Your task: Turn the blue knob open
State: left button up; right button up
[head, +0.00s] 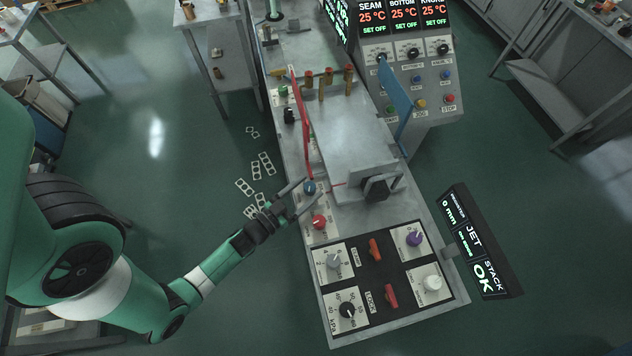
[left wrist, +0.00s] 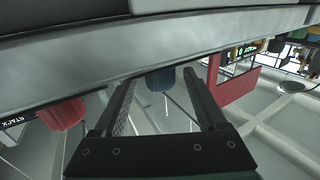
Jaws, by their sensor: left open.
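The blue knob (head: 309,187) sits on the left edge of the machine's bench in the head view, just above the red knob (head: 319,222). My left gripper (head: 303,195) is open, and its two fingers reach toward the blue knob from the left. In the left wrist view the blue knob (left wrist: 160,79) shows between the tips of the open left gripper (left wrist: 158,82). I cannot tell whether the fingers touch it. The red knob (left wrist: 62,114) is left of the fingers there. My right gripper is not in view.
A red bar (head: 301,125) runs along the bench just above the blue knob. A grey block (head: 350,150) stands to the right. A black panel (head: 375,270) with several knobs and red switches lies below. The floor to the left is open, with loose flat pieces on it.

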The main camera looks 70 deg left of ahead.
pick_arm(q)
jog(key=shift+w+a, duration=0.25)
jog(key=shift+w, duration=0.35)
jog(key=shift+s, duration=0.1)
jog(key=shift+c, duration=0.4)
grip_shut()
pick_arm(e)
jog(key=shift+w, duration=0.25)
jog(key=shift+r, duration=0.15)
